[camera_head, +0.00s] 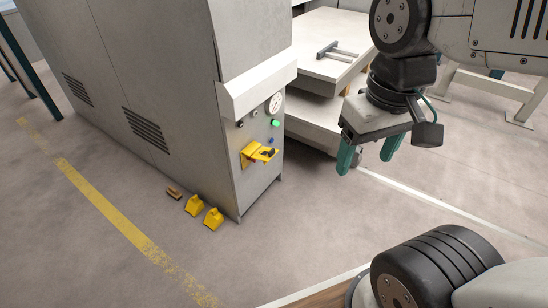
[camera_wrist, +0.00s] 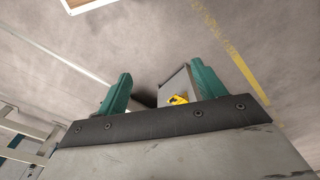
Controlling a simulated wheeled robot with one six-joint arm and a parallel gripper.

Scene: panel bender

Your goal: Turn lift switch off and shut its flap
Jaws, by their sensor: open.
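The lift switch (camera_head: 267,153) is a dark part on a yellow mount, low on the narrow end panel of the grey cabinet. Its yellow flap (camera_head: 256,150) seems to stick out from the panel; whether the switch is on or off is too small to tell. The yellow switch unit also shows small in the wrist view (camera_wrist: 178,100), between my fingers. My gripper (camera_head: 368,160) is open and empty, its two teal fingers pointing down, right of the switch and apart from it. It also shows in the wrist view (camera_wrist: 160,90).
The grey cabinet (camera_head: 160,90) carries a round gauge (camera_head: 275,103), a lit green button (camera_head: 275,123) and a blue button (camera_head: 271,141). A grey stepped table (camera_head: 325,60) stands behind. The floor in front is clear.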

